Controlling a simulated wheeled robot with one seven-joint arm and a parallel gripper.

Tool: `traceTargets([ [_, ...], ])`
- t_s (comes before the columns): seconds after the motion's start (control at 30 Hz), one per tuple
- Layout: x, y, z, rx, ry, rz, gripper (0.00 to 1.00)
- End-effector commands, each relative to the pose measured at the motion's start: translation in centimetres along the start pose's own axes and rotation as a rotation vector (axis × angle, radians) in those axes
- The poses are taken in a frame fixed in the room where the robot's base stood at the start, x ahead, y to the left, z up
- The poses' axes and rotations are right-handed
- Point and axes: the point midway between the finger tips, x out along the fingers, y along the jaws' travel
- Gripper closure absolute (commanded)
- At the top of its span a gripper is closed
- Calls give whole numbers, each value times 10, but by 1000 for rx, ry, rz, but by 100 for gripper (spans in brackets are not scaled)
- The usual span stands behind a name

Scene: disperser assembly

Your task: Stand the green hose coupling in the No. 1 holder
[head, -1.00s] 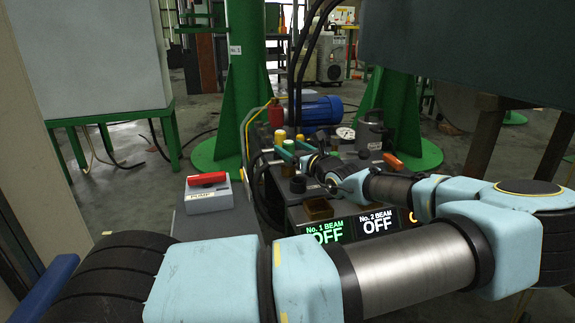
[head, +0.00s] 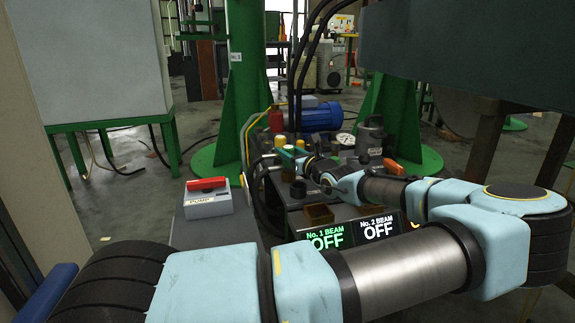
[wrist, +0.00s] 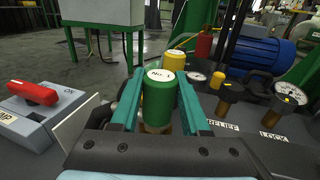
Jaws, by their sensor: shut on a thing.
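The green hose coupling (wrist: 158,105) stands upright between the teal fingers of my gripper (wrist: 159,92) in the wrist view. Its white top is marked No. 1, and a brass part shows below the green. My gripper is shut on it. In the head view my gripper (head: 290,153) is over the far left part of the bench, and the coupling is small and partly covered by the fingers. The No. 1 holder cannot be picked out clearly. I cannot tell whether the coupling's lower end is seated in anything.
A yellow-topped coupling (wrist: 175,62) is just beyond. Relief (wrist: 228,97) and lock (wrist: 285,105) valves and a gauge (wrist: 197,80) stand to the right. The grey pump box (head: 208,200) with its red switch is at left.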

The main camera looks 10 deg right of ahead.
Motion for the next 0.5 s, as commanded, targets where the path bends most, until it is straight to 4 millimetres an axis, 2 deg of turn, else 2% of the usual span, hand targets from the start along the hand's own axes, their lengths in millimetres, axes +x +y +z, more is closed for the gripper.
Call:
traceTargets([
  [0.03, 0, 0, 0, 0, 1, 0, 89],
  [0.13, 0, 0, 0, 0, 1, 0, 100],
  [0.5, 0, 0, 0, 0, 1, 0, 100],
])
